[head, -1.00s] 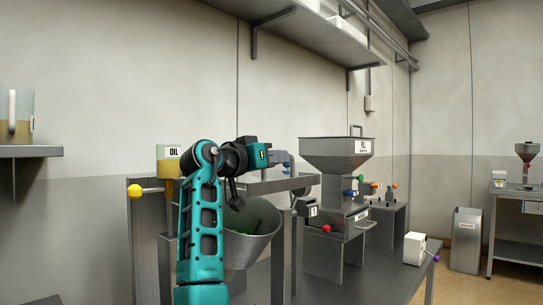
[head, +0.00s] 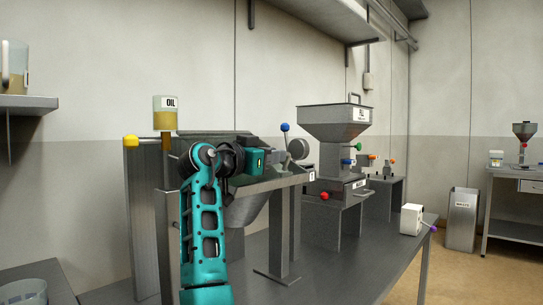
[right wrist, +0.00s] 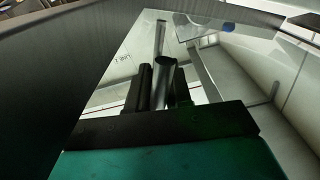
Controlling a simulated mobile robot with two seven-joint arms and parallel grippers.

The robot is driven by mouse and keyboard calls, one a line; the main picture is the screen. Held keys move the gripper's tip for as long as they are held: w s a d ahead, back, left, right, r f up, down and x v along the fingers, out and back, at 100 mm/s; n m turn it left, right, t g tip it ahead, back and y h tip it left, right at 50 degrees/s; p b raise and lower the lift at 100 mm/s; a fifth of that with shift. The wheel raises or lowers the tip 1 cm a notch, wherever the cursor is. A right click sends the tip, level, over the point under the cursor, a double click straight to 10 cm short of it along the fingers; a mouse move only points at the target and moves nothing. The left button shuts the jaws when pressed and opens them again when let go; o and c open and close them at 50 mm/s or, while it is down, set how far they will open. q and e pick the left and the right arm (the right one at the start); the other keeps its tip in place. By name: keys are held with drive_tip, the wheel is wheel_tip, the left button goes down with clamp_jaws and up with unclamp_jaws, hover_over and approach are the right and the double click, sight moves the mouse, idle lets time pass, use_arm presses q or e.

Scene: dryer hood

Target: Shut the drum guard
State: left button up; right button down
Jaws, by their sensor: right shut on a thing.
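The drum (head: 243,211), a grey metal bucket, hangs in a dark metal frame on the bench; its mouth is hidden. A dark grey panel, apparently the drum guard (head: 200,142), lies sloped over the drum, partly behind my arm. My right gripper (head: 282,158) is at the panel's right side, above the frame's top rail. In the right wrist view, its black fingers (right wrist: 160,90) are shut on a grey bar, apparently the guard's handle (right wrist: 162,78). Its contact is too small to make out in the head view. My left gripper is out of view.
A blue-knobbed lever (head: 285,128) stands just beyond my gripper. A hopper machine (head: 333,128) is to the right. An oil jar (head: 165,113) and yellow knob (head: 131,141) are left. A white box (head: 411,219) sits near the bench edge; the front bench is clear.

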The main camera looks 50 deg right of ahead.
drive_tip(key=shift+f, duration=0.5)
drive_tip(key=c, duration=1.5)
unclamp_jaws()
drive_tip(key=o, duration=0.3)
drive_tip(key=shift+s+r, duration=0.1)
drive_tip(key=shift+s, duration=0.05)
drive_tip(key=shift+o, duration=0.2)
drive_tip(key=w+a, duration=0.1)
drive_tip(key=a, duration=1.2)
drive_tip(key=shift+w+p, duration=0.25)
drive_tip(key=shift+p, duration=0.2)
drive_tip(key=shift+r, duration=0.15)
